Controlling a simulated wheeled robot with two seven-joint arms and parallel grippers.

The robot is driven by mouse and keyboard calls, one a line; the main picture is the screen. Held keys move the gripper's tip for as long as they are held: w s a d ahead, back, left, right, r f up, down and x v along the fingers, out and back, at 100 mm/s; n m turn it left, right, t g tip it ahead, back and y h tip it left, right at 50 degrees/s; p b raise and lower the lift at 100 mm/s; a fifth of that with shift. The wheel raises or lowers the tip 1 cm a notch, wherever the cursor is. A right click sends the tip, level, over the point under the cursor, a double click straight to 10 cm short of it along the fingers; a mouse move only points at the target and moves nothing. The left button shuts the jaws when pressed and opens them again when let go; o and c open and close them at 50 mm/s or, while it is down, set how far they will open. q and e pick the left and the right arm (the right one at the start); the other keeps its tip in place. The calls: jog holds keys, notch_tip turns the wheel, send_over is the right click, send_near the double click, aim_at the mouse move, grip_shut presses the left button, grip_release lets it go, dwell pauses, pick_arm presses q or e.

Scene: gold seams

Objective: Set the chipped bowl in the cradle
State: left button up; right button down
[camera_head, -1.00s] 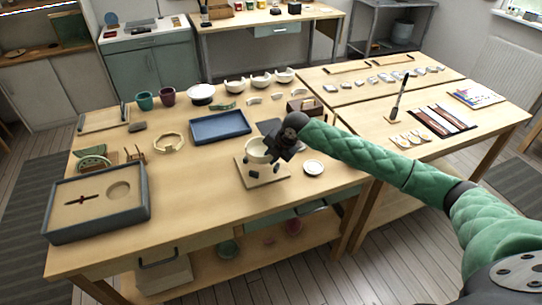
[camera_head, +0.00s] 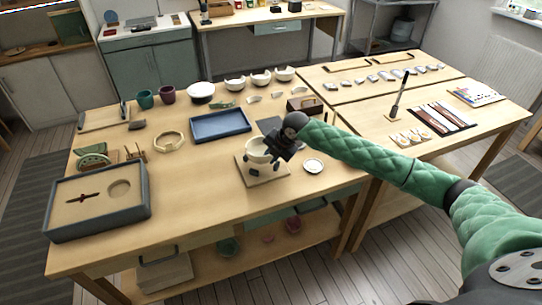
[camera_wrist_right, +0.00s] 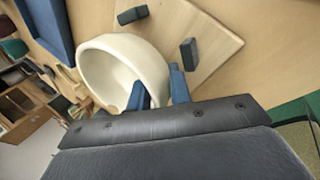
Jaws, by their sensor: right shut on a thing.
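The cream chipped bowl (camera_head: 257,147) is over the cradle, a square wooden board (camera_head: 264,180) with dark grey blocks standing on it. In the right wrist view the bowl (camera_wrist_right: 125,72) lies beside two of the blocks, over one side of the board (camera_wrist_right: 205,35). My right gripper (camera_head: 276,153) is shut on the bowl's rim. Its blue fingertips (camera_wrist_right: 158,88) show one inside the bowl and one outside. I cannot tell whether the bowl touches the board. The chip is not clear to see. My left gripper is not in view.
A blue tray (camera_head: 221,125) lies behind and left of the cradle. A small white dish (camera_head: 313,166) sits close to its right. A cream ring-shaped piece (camera_head: 169,141) and a grey-rimmed box (camera_head: 98,200) are further left. The table front by the cradle is clear.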

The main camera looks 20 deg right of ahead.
jog(key=shift+p, duration=0.3)
jog(key=shift+s+f, duration=0.1)
jog(key=shift+f, duration=0.75)
dwell(1.9)
jog(key=shift+r, duration=0.3)
jog(key=shift+r+p, duration=1.65)
jog(key=shift+r, duration=0.45)
jog(key=shift+f, duration=0.15)
jog(key=shift+f, duration=0.9)
jog(key=shift+f, duration=0.1)
jog(key=shift+f, duration=0.4)
dwell(0.3)
